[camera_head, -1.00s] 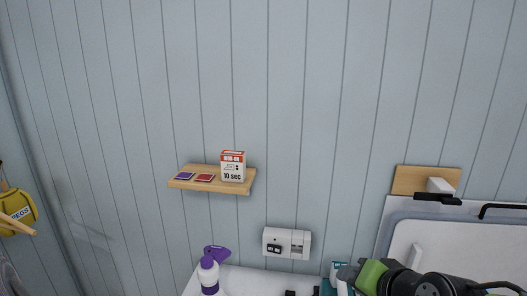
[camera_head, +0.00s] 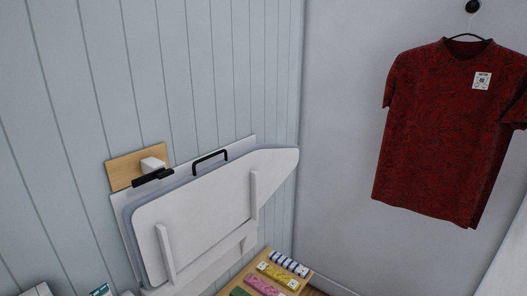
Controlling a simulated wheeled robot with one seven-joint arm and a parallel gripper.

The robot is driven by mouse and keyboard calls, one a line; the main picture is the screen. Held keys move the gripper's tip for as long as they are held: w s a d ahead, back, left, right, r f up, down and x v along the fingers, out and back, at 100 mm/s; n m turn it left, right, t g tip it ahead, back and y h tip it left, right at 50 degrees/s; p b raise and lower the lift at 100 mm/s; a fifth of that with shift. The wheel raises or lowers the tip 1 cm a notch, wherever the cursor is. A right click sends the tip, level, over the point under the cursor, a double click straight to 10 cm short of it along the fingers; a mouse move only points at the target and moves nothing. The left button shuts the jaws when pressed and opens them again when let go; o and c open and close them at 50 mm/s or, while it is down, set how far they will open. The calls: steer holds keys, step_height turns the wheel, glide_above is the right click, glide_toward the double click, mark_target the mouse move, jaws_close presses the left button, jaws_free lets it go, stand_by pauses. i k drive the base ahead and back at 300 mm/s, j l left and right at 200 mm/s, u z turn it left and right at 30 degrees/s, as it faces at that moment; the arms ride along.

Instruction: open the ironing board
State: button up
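The ironing board (camera_head: 205,205) is folded up flat against the panelled wall in the head view. It is a white board with a tapered right end and pale struts on its face. A black handle (camera_head: 209,161) sits at its top edge. A black latch bar (camera_head: 152,178) lies across the board's top left, below a white block (camera_head: 152,164) on a wooden plate. My gripper is not in view now.
A dark red T-shirt (camera_head: 455,130) hangs from a hook on the grey wall at the right. A wooden shelf (camera_head: 307,283) with several coloured boxes is below the board's right end. A white socket box (camera_head: 38,291) shows at the lower left. The space in front of the board looks clear.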

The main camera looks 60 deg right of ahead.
mark_target(170, 226)
steer(key=z, duration=1.6)
steer(key=i+l+u, duration=0.1)
steer(key=u, duration=0.3)
steer(key=i+l+u, duration=0.1)
steer(key=l+u, duration=0.15)
steer(key=u, duration=0.15)
steer(key=i+l+u, duration=0.1)
steer(key=u, duration=0.3)
steer(key=l+u, duration=0.3)
steer(key=u, duration=0.15)
